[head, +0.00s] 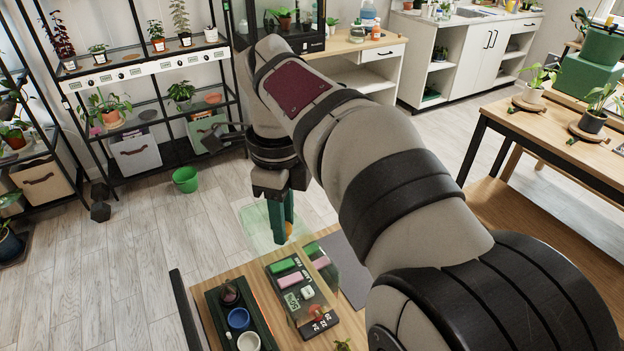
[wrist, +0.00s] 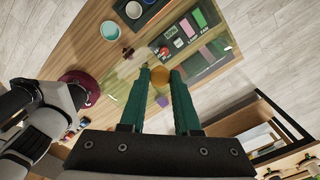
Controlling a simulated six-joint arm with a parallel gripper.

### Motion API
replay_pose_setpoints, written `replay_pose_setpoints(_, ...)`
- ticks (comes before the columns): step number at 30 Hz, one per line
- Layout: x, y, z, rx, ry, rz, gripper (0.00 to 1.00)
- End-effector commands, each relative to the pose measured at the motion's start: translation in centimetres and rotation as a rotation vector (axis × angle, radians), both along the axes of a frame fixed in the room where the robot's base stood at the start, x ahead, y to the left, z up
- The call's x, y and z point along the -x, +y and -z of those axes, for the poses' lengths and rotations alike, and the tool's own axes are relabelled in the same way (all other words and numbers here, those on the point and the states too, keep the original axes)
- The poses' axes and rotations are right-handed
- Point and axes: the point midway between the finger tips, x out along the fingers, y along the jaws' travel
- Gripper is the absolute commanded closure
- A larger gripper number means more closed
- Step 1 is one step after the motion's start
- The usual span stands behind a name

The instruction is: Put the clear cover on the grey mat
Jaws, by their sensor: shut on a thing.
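The clear cover (head: 259,228) is a see-through, faintly green piece with a round orange-brown knob (wrist: 160,75). My gripper (head: 281,222) points down with its green fingers closed on the knob, also seen in the wrist view (wrist: 161,73). The cover appears to hang near the far edge of the wooden table; its clear walls are hard to trace, and its height is hard to judge. The grey mat (head: 346,268) lies at the right on the table, partly hidden by my arm; its visible part looks bare.
A dark panel (head: 302,296) with green and pink blocks and a small display lies on the table. Left of it is a dark tray (head: 212,308) with several small pots. A green bucket (head: 186,180) stands on the floor beyond. Another wooden table (head: 545,108) stands at the right.

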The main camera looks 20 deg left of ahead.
Motion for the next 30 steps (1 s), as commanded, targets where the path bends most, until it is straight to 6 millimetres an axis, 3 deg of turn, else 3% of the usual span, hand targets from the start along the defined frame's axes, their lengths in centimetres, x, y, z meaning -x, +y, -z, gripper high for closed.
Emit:
replay_pose_setpoints(7,0.0,0.0,0.0,0.000,0.000,0.000,1.00)
replay_pose_setpoints(10,-1.1,-0.2,0.6,0.002,0.002,0.002,1.00)
replay_pose_setpoints(14,-5.2,-1.4,2.8,0.004,0.004,0.006,1.00)
replay_pose_setpoints(21,-14.1,-6.2,9.1,0.003,0.004,0.006,1.00)
replay_pose_setpoints(25,-16.7,-8.4,11.4,0.000,0.003,0.003,1.00)
replay_pose_setpoints(30,-17.6,-9.3,12.6,0.000,0.002,0.001,1.00)
